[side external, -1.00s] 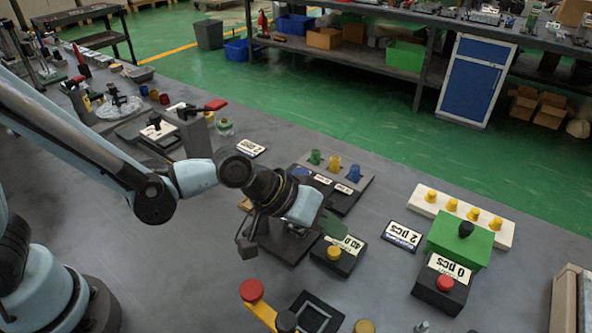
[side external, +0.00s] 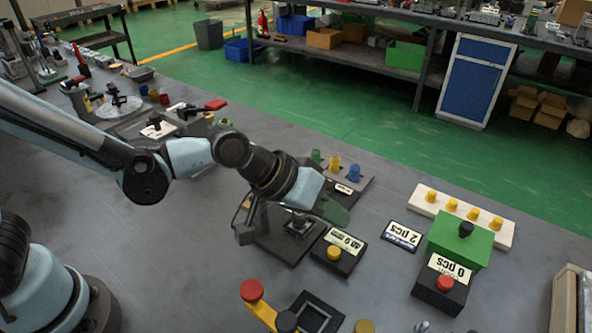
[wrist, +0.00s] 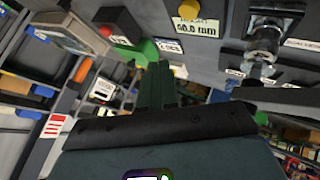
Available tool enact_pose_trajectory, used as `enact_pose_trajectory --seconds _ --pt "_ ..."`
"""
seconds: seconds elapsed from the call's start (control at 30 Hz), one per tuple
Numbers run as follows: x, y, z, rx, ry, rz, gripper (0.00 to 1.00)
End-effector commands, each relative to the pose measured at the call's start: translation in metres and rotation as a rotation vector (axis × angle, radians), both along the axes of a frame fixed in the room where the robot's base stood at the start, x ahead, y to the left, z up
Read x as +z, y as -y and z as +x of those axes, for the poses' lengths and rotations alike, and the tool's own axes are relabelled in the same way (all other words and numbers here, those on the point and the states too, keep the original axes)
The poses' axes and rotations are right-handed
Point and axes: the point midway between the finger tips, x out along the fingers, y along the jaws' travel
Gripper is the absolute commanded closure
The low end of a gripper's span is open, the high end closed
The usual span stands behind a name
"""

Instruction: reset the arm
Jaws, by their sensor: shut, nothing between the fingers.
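My gripper (side external: 335,212) has green fingers and hangs above the bench, to the right of the wrist link. In the wrist view its fingers (wrist: 155,85) lie close together, shut and empty. Below it is a black box with a yellow button (side external: 334,253) and a mm readout; its button also shows in the wrist view (wrist: 188,9). A dark fixture (side external: 272,246) with a metal part stands to the left of that box, partly hidden by my arm. The metal part shows more clearly in the wrist view (wrist: 265,40).
A rack with green, yellow and blue pieces (side external: 354,172) stands behind my gripper. To the right are a "2 pcs" sign (side external: 402,236), a green box (side external: 458,246), a red-button box (side external: 440,292) and a white strip with yellow knobs (side external: 430,208).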

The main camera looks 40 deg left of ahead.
Motion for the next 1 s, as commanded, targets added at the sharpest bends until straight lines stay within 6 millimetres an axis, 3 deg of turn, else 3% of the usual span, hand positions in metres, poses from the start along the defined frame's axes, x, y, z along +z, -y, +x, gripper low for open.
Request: enact_pose_trajectory --seconds 0.17,0.3,0.37,0.47,0.57,0.8,1.0 --pt "0.009 -0.002 0.007 0.02 0.004 -0.015 1.0" --pt "0.04 -0.013 0.026 0.082 0.019 -0.058 1.0" --pt "0.06 -0.024 0.035 0.123 0.031 -0.079 1.0" --pt "0.088 -0.061 0.039 0.187 0.062 -0.055 1.0" --pt "0.09 -0.103 0.026 0.211 0.085 0.042 1.0" --pt "0.065 -0.195 -0.027 0.228 0.092 0.33 1.0" --pt "0.046 -0.238 -0.061 0.23 0.065 0.487 1.0"
